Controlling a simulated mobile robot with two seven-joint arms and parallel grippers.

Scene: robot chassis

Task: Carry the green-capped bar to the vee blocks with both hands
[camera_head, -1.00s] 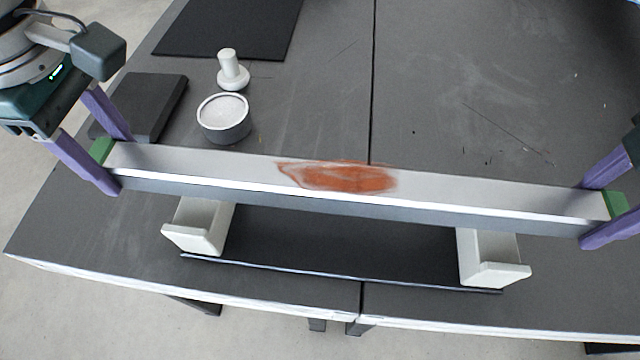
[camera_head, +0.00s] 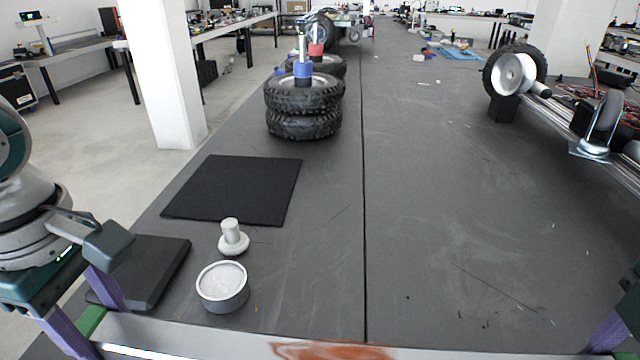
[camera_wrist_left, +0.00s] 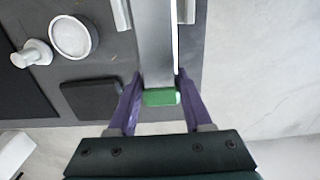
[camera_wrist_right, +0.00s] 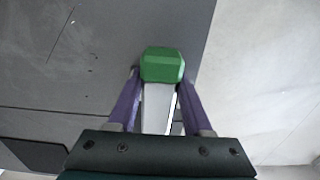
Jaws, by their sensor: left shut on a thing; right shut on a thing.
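The long silver-grey bar (camera_head: 225,340) with an orange-brown smear lies across the bottom edge of the head view, only partly in frame. My left gripper (camera_wrist_left: 160,77) is shut on its left end. The green cap there (camera_wrist_left: 160,97) sits between the purple fingers in the left wrist view. My right gripper (camera_wrist_right: 160,76) is shut on the right end, with its green cap (camera_wrist_right: 162,64) at the fingertips. A whitish vee block (camera_wrist_left: 121,14) shows on both sides of the bar in the left wrist view, partly hidden beneath it. The other vee block is out of view.
A round grey cup (camera_head: 222,300), a white knobbed piece (camera_head: 232,238), a dark block (camera_head: 150,268) and a black mat (camera_head: 235,188) occupy the left of the table. Stacked tyres (camera_head: 303,105) stand farther back. The table's middle right is clear.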

